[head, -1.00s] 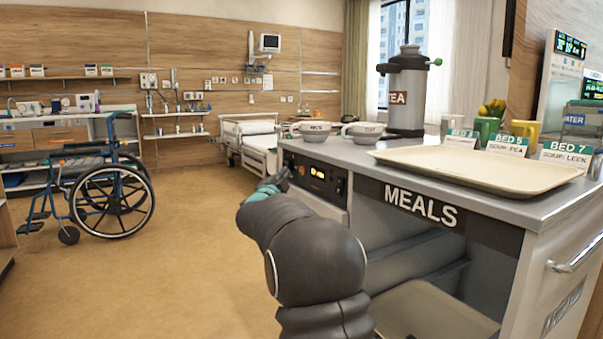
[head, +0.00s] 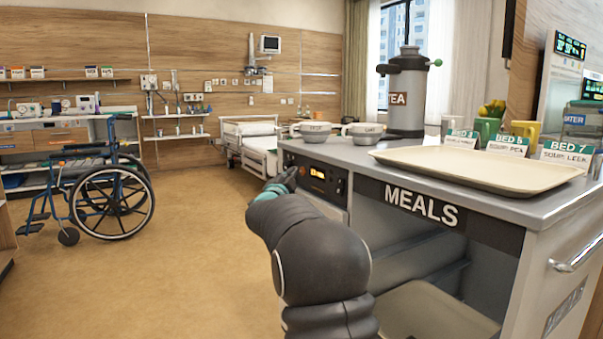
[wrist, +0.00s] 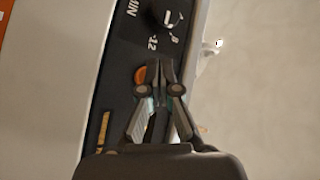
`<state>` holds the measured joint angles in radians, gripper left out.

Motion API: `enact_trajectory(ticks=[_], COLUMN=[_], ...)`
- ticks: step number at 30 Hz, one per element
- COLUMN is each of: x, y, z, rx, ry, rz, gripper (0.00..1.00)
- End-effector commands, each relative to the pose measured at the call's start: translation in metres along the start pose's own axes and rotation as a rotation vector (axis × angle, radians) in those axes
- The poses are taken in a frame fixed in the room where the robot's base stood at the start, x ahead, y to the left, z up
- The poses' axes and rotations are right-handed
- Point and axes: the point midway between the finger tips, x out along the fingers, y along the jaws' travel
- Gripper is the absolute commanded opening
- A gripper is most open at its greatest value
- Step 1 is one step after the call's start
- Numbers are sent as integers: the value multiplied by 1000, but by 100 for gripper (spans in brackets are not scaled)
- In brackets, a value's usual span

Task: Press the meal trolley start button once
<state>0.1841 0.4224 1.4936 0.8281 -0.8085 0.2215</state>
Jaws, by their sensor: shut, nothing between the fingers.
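The meal trolley's black control panel (head: 322,181) sits at the left end of its front, with a lit amber display (head: 318,174). In the wrist view the panel (wrist: 122,60) carries a round orange button (wrist: 140,75), partly hidden by my fingertips, and a dark knob (wrist: 163,12) beside printed marks. My gripper (wrist: 160,68) is shut and empty, its tips over the panel just beside the orange button. In the head view my gripper (head: 287,178) is at the panel's left edge. I cannot tell whether the tips touch the panel.
The trolley top (head: 345,151) holds bowls, a tea urn (head: 405,95), a beige tray (head: 470,168) and bed cards. An open shelf lies below the MEALS sign (head: 420,205). A wheelchair (head: 105,195) stands at left. The floor (head: 190,260) between is clear.

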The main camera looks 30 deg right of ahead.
Motion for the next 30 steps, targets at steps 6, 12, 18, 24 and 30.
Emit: enact_trajectory(ticks=[6,12,18,24,30], x=[0,0,0,1,5], y=[0,0,0,1,4], z=[0,0,0,-1,-4], rx=[0,0,0,0,0], ry=[0,0,0,0,1], rz=[0,0,0,0,0], gripper=[0,0,0,0,0])
